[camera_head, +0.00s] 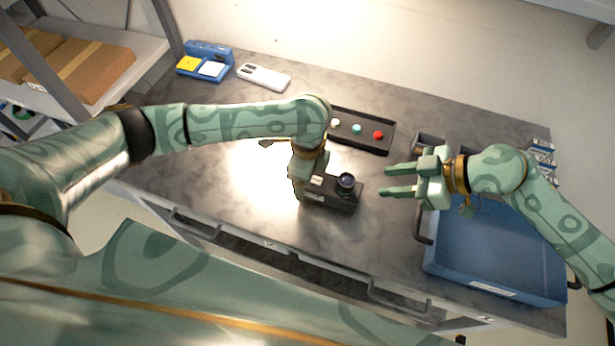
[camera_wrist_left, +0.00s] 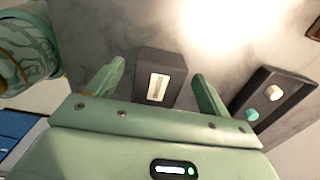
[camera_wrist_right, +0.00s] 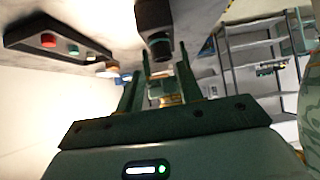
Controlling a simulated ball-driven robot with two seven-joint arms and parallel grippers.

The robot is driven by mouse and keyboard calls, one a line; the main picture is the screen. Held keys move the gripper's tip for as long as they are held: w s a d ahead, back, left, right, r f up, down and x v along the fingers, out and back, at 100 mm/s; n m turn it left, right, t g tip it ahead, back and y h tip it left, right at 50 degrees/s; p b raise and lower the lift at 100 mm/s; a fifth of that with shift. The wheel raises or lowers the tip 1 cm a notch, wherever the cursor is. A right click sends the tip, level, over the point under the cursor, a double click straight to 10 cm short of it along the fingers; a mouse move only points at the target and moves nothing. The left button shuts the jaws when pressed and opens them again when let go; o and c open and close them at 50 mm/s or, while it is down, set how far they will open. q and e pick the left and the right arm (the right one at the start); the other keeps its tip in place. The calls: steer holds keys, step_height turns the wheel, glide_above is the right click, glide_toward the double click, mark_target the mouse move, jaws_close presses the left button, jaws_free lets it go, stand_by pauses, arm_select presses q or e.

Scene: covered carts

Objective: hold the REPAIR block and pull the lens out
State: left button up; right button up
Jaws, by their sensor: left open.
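The dark REPAIR block (camera_head: 341,200) lies on the grey cart top, with the round black lens (camera_head: 346,181) at its right end. The lettering on its pale label is too small to read. My left gripper (camera_head: 301,188) is open over the block's left end. In the left wrist view the block (camera_wrist_left: 160,68) sits between the spread fingers, with a gap on each side. My right gripper (camera_head: 387,180) is open and empty, a little right of the lens, fingers pointing at it. In the right wrist view the lens (camera_wrist_right: 159,43) shows just beyond the fingertips.
A black button panel (camera_head: 365,143) lies behind the block. A blue case (camera_head: 495,245) lies under my right arm. A blue holder with yellow and white pads (camera_head: 205,60) and a white device (camera_head: 264,77) stand at the back left. The cart top left of the block is clear.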

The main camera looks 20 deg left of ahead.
arm_select(q)
steer(key=shift+f, duration=1.15)
